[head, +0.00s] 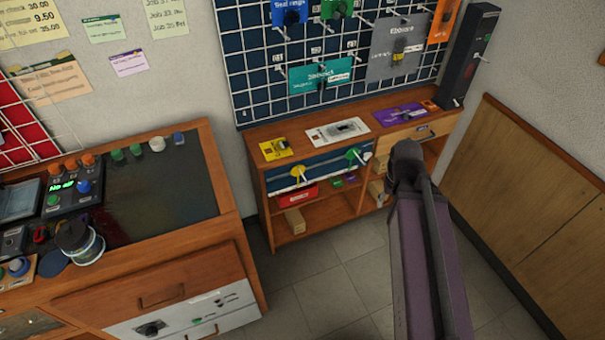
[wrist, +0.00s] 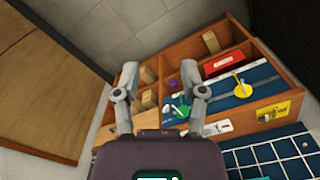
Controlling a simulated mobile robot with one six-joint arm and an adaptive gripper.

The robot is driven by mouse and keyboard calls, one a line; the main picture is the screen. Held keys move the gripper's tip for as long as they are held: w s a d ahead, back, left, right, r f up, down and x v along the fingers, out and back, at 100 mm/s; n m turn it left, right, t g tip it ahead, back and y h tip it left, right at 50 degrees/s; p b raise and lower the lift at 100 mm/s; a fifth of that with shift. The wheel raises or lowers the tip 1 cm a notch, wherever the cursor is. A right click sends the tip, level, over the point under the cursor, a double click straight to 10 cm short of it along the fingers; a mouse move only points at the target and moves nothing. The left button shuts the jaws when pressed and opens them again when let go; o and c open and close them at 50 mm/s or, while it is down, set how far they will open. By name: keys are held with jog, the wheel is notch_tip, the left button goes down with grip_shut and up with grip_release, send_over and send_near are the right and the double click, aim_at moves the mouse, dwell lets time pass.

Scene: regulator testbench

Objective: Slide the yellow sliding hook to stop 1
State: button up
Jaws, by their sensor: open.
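The yellow sliding hook (head: 298,172) is a yellow disc with a pale peg. It sits toward the left end of a dark blue front panel (head: 325,168) on the wooden shelf unit. In the wrist view the yellow hook (wrist: 242,88) is at right, upside down relative to the head view. A green hook (head: 354,155) sits further right on the same panel. My gripper (wrist: 159,73) is open and empty, its fingers spread, apart from the yellow hook and to its left in the wrist view. In the head view my arm hides the gripper. I cannot read a stop 1 mark.
The shelf unit (head: 285,235) holds a red box (head: 297,193) and wooden blocks below the panel. A workbench (head: 185,195) stands at left. Floor (head: 310,285) in front is clear.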

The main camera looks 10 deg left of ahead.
jog(key=w+a+f+n+b, duration=0.3)
jog(key=w+a+f+b, duration=0.1)
jog(key=w+a, duration=0.85)
jog(key=n+b, duration=0.3)
send_over(304, 178)
notch_tip(304, 178, down, 3)
jog(key=shift+w+r, duration=0.1)
jog(key=shift+f, duration=0.2)
notch_tip(304, 178, down, 14)
jog(key=b, duration=1.3)
jog(key=shift+r+b, duration=0.25)
jog(key=shift+b, duration=0.05)
grip_shut()
